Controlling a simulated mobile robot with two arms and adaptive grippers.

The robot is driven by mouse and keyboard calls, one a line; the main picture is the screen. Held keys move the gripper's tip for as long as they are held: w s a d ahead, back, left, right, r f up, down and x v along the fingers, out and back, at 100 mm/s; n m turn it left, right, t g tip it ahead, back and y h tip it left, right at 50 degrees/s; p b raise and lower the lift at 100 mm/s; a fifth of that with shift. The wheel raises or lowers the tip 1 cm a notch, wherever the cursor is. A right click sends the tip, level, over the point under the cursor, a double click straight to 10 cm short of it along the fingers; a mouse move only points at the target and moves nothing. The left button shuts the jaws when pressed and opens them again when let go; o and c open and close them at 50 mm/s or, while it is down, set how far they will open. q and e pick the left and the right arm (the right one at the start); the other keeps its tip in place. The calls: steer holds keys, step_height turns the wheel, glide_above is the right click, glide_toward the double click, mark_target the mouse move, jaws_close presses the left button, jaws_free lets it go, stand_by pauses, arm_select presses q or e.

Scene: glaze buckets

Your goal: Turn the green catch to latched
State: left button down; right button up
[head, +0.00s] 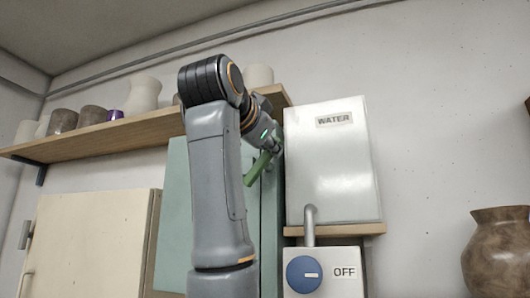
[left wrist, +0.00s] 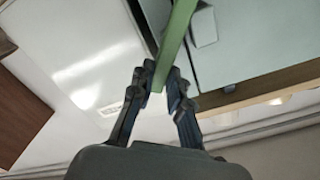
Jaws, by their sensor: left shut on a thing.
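The green catch (head: 257,169) is a bar at the right edge of the teal cabinet (head: 175,215). In the head view it is tilted, its lower end pointing down and left. My left gripper (head: 276,147) is at its upper end, partly hidden by my own arm. In the left wrist view the green catch (left wrist: 175,40) runs down between the two fingers of my left gripper (left wrist: 160,82), which is shut on it. A grey block beside the catch shows on the cabinet there. I cannot read any latch marking. My right gripper is not in view.
A white WATER box (head: 330,165) stands close to the right of the catch, on a small wooden ledge (head: 345,230). A blue OFF knob (head: 304,274) is below it. A wooden shelf (head: 110,137) with several pots is above left. A brown vase (head: 497,255) is far right.

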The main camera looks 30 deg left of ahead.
arm_select(q)
steer(key=shift+w+d+f+m+b, duration=0.15)
steer(key=shift+f+m+b, duration=0.35)
steer(key=shift+m, duration=1.15)
steer(key=shift+s+d+f+m+b, duration=0.1)
steer(key=shift+d+f+m+b, duration=0.35)
steer(key=shift+m, duration=1.25)
steer(key=shift+w+d+f+m+b, duration=0.1)
steer(key=shift+f+m+b, duration=0.5)
steer(key=shift+m, duration=1.05)
steer(key=c, duration=1.3)
jaws_free()
steer(key=shift+r, duration=0.1)
steer(key=shift+c, duration=0.2)
steer(key=shift+o, duration=0.3)
steer(key=shift+r, duration=0.1)
steer(key=v, duration=1.2)
